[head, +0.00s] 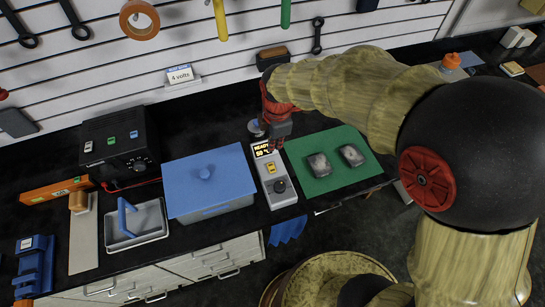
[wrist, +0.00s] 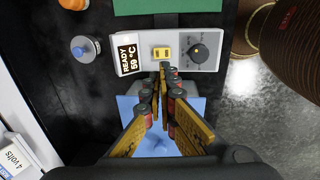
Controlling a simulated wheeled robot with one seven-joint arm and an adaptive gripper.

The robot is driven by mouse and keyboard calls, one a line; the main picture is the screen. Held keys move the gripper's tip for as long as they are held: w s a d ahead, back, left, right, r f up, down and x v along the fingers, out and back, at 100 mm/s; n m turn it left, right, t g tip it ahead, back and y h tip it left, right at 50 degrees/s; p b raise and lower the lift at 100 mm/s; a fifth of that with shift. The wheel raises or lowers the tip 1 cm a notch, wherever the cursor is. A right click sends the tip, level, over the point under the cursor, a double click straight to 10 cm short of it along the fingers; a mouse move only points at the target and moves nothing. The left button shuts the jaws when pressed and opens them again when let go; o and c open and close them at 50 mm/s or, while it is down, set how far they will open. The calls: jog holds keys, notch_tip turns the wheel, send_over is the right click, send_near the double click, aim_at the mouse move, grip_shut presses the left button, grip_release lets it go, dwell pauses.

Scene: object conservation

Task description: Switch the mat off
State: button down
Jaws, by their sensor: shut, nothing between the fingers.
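The green mat (head: 335,178) lies on the black bench with two grey blocks (head: 319,165) on it. Its edge shows at the top of the wrist view (wrist: 170,6). Left of it in the head view is a grey control box (head: 284,200) with a display reading READY 59 °C (wrist: 128,57), a yellow rocker switch (wrist: 162,53) and a black knob (wrist: 200,53). My gripper (wrist: 163,70) is shut and empty. Its tips are over the control box just beside the switch in the wrist view; touching cannot be told. It also shows in the head view (head: 277,146).
A blue-lidded box (head: 208,190) stands just left of the control box. A black power supply (head: 118,143) and a grey tray (head: 150,225) are further left. The bench's front edge is close.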

aim_at(274, 170)
jog(key=shift+f, duration=0.1)
jog(key=f, duration=0.4)
jog(key=w+f+b, duration=0.1)
jog(key=f, duration=0.8)
jog(key=shift+w+a+f+b, duration=0.25)
jog(key=shift+w+f+b, duration=0.1)
jog(key=shift+f+b, duration=0.05)
jog(key=shift+w+f, duration=0.1)
jog(key=shift+f, duration=0.3)
jog(key=shift+s, duration=0.2)
jog(key=shift+s+d, duration=0.2)
jog(key=shift+s, duration=0.5)
jog(key=shift+f, duration=0.1)
